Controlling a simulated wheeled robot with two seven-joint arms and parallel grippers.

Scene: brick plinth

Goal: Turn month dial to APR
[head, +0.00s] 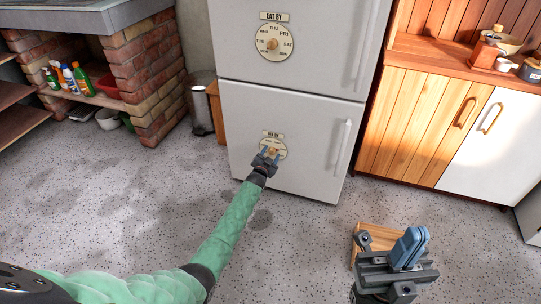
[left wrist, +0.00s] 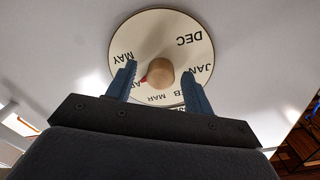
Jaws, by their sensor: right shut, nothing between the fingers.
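The month dial (head: 281,143), a round cream disc, is on the lower fridge door under a small label plate. In the left wrist view the dial (left wrist: 165,30) shows DEC, JAN, MAR and MAY. APR (left wrist: 137,84) is partly hidden by a finger. A round wooden knob (left wrist: 160,72) stands at its centre, and a red pointer (left wrist: 143,79) beside the knob lies toward APR. My left gripper (head: 270,152) is open at the dial, one finger on each side of the knob, with visible gaps. My right gripper (head: 411,247) is shut and empty, away from the fridge.
An EAT BY weekday dial (head: 273,43) is on the upper fridge door. A door handle (head: 342,147) stands right of the month dial. A wooden cabinet (head: 410,120) is at right, a bin (head: 199,108) and brick plinth (head: 150,75) at left.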

